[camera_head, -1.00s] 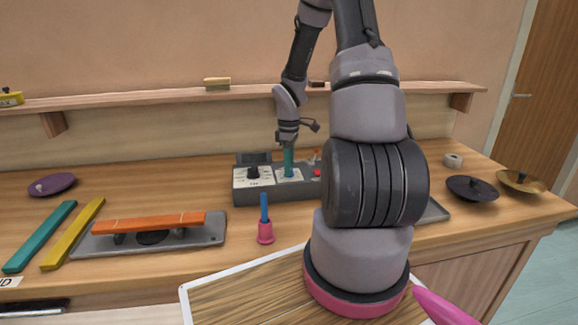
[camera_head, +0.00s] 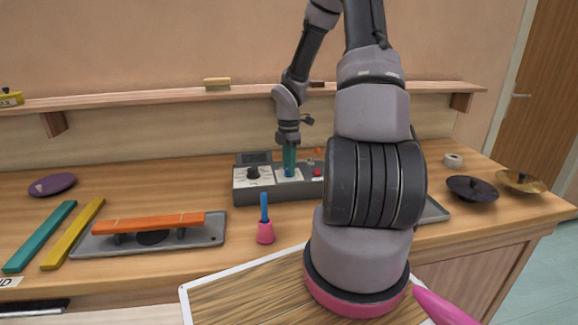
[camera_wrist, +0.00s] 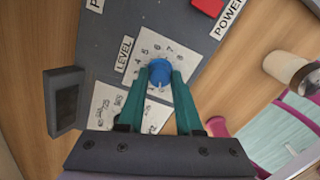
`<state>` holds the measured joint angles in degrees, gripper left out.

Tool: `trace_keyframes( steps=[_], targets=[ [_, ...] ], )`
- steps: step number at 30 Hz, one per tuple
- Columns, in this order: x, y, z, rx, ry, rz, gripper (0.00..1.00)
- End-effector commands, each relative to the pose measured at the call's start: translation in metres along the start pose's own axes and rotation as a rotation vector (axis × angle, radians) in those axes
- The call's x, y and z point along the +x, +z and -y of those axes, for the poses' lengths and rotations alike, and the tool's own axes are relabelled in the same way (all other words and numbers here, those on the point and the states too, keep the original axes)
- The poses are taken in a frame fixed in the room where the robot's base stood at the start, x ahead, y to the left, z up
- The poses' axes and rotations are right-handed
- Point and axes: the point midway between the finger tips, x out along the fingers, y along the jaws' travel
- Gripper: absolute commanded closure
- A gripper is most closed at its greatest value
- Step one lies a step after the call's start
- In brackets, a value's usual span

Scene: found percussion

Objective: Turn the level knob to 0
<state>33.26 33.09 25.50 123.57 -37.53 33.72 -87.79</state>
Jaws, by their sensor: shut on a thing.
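The level knob (camera_wrist: 160,72) is a small blue knob on a white numbered dial plate marked LEVEL, seen in the wrist view. A light pointer mark on it faces toward the bottom of that picture. The two teal fingers of my gripper (camera_wrist: 162,77) are shut on the knob, one on each side.
A black knob (camera_head: 253,172) on another white plate sits left of my gripper. A red POWER button (camera_head: 317,172) is to its right. A pink holder with a blue stick (camera_head: 265,233) stands in front of the box. An orange bar (camera_head: 150,222) lies at left.

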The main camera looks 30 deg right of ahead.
Motion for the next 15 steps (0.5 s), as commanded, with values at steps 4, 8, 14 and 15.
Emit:
trace_keyframes(
  steps=[4,8,14,15],
  targets=[
    [-0.0009,0.0008,-0.0014,-0.042,0.004,0.002,1.0],
    [-0.001,0.0007,-0.0015,-0.062,0.004,0.001,1.0],
    [-0.001,0.0006,-0.0015,-0.069,0.004,0.001,1.0],
    [-0.001,0.0006,-0.0015,-0.069,0.004,0.001,1.0]
  ],
)
